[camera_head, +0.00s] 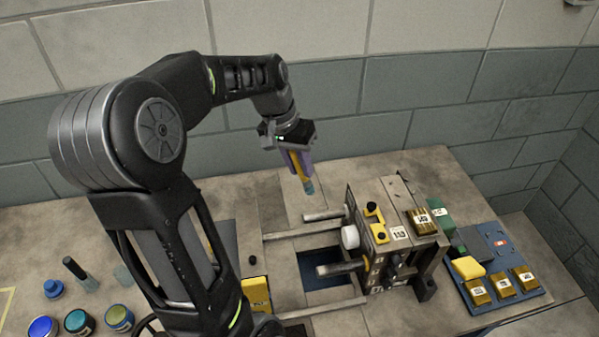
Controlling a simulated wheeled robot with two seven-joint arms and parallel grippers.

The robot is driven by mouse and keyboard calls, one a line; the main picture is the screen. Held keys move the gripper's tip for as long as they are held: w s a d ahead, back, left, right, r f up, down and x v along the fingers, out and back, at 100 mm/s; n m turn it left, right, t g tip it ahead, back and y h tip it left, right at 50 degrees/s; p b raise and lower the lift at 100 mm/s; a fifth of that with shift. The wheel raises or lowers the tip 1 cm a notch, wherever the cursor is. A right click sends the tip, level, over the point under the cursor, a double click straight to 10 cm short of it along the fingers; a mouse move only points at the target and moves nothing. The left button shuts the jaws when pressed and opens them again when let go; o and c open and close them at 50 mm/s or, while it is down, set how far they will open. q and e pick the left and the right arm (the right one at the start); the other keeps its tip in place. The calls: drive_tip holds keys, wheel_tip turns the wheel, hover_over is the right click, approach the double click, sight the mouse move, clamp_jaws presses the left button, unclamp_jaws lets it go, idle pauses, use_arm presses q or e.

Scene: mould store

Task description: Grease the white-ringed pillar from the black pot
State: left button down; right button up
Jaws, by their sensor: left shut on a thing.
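My left gripper (298,148) is shut on a slim brush-like tool (302,173) with yellow and purple parts. Its blue-grey tip points down, above and apart from the mould's metal pillars. Several pillars lie level at the opened mould (393,235), among them an upper one (323,215) and one below it (295,233). A white ring or collar (350,237) sits against the mould's face; I cannot tell which pillar carries it. Several pots stand at the lower left, including an olive-topped one (119,318). A dark curved rim is partly hidden behind my left arm; I cannot tell whether it is the black pot.
A blue tray (508,270) with brass and yellow blocks lies right of the mould. A dark-handled thing (75,268) stands near the blue pot (43,328) and teal pot (78,322). My left arm covers the table's left middle. A block wall rises behind.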

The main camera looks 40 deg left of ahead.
use_arm(q)
drive_tip(key=shift+w+a+f, duration=0.1)
drive_tip(key=shift+f, duration=0.55)
drive_tip(key=shift+w+a+f, duration=0.1)
drive_tip(key=shift+f, duration=0.5)
drive_tip(key=shift+s+d, duration=0.1)
drive_tip(key=shift+r, duration=0.1)
drive_tip(key=w+d+f+b, duration=0.3)
drive_tip(key=w+d+f, duration=0.2)
drive_tip(key=w+f, duration=0.15)
drive_tip(key=s+a+r, duration=0.1)
drive_tip(key=s, duration=0.1)
drive_tip(key=s+a+r, duration=0.2)
drive_tip(key=s+a+r+p, duration=0.1)
drive_tip(key=s+a, duration=0.1)
drive_tip(key=shift+s+r, duration=0.2)
drive_tip(key=shift+s, duration=0.05)
